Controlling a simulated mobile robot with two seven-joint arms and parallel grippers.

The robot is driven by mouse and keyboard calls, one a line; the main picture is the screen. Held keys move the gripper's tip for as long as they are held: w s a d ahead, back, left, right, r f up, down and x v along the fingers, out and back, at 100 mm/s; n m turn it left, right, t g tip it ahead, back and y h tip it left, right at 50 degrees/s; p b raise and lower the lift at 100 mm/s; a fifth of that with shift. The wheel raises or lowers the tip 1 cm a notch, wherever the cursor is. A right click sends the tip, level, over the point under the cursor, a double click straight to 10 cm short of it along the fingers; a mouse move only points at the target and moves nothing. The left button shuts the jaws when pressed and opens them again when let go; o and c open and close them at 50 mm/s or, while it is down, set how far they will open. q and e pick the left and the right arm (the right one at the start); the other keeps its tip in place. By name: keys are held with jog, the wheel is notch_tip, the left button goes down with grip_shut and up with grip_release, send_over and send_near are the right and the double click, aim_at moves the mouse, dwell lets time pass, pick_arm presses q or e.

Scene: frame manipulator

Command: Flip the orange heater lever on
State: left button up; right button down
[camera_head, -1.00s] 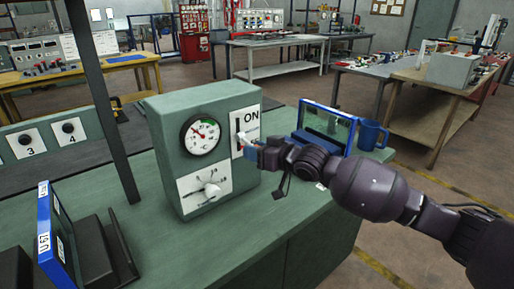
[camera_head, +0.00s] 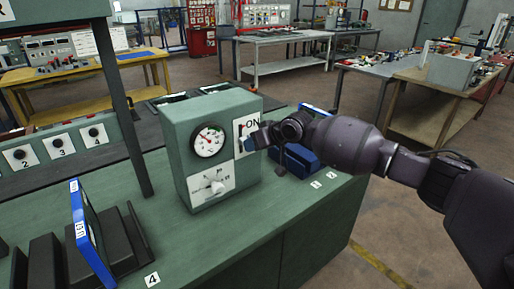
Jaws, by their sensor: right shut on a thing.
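The green heater box (camera_head: 183,150) stands on the green bench. Its front carries a round gauge (camera_head: 209,141) and a white plate with a dial knob (camera_head: 211,184). On its right side is a white switch plate (camera_head: 241,128) marked ON. My right gripper (camera_head: 249,143) is shut at this plate, just below the ON label, on the heater lever. The gripper hides the lever, so its orange colour and exact angle do not show. My left gripper is not in view.
A blue-framed panel (camera_head: 91,229) stands in a black holder on the left of the bench. A blue case (camera_head: 298,160) sits right of the heater box, partly behind my right arm. A dark post (camera_head: 123,110) rises behind. Bare bench lies in front of the box.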

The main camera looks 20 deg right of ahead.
dwell(0.5)
jog(key=c, duration=0.8)
grip_release()
jog(key=v, duration=1.1)
jog(key=shift+a, duration=0.15)
jog(key=shift+w+r, duration=0.1)
